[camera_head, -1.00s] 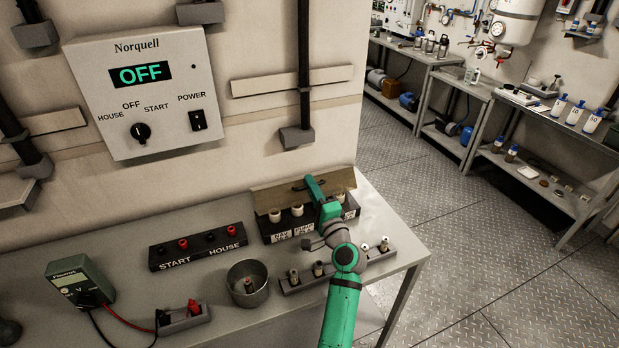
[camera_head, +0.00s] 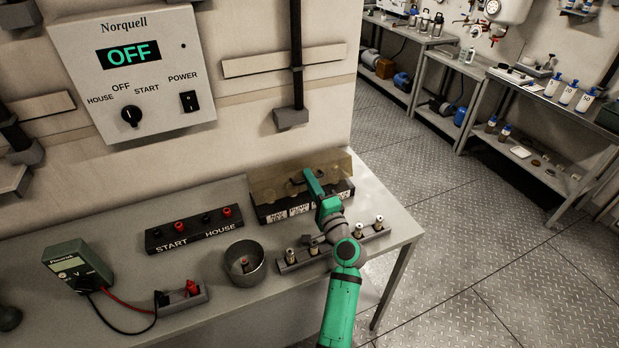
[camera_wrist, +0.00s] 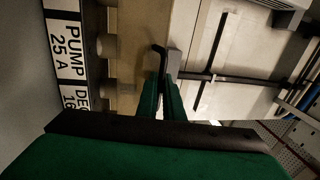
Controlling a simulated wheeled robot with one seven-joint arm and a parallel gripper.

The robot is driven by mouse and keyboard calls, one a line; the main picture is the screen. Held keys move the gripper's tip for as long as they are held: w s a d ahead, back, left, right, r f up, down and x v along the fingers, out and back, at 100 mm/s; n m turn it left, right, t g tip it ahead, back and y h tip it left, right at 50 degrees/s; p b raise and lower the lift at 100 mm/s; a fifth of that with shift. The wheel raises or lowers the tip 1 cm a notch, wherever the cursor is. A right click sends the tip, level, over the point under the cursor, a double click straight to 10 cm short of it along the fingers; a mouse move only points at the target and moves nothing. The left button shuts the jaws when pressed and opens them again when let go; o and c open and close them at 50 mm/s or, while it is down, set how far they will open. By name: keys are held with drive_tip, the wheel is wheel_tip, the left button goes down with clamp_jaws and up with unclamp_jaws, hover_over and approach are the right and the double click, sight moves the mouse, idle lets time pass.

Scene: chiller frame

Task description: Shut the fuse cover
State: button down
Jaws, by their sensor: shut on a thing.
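The fuse cover (camera_head: 270,182) is a translucent amber panel on the black fuse box (camera_head: 283,212), at the back of the bench. It stands tilted over the box, with the fuses dimly visible through it. My gripper (camera_head: 309,176) is shut on the cover's dark handle (camera_head: 297,177). In the wrist view my green fingers (camera_wrist: 160,82) are closed around the black handle (camera_wrist: 158,50). The box's labels, including PUMP 25 A (camera_wrist: 64,50), show at the left there. My wrist hides part of the box front.
In front of the box is a rack (camera_head: 287,265) of spare fuses, partly behind my arm. A metal cup (camera_head: 243,268), a START/HOUSE terminal block (camera_head: 196,236) and a meter (camera_head: 76,264) stand to the left. The wall panel (camera_head: 130,70) reads OFF.

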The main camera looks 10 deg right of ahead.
drive_tip(key=shift+d+f, duration=0.2)
drive_tip(key=shift+f, duration=0.55)
drive_tip(key=c, duration=2.2)
unclamp_jaws()
drive_tip(key=shift+s, duration=0.1)
drive_tip(key=shift+a+r, duration=0.1)
drive_tip(key=shift+a, duration=0.1)
drive_tip(key=s+a+r, duration=0.1)
drive_tip(key=s+r, duration=0.8)
drive_tip(key=s+a+r, duration=0.1)
drive_tip(key=s+r, duration=0.3)
drive_tip(key=r, duration=0.1)
drive_tip(key=shift+s+a, duration=0.3)
drive_tip(key=shift+s, duration=0.1)
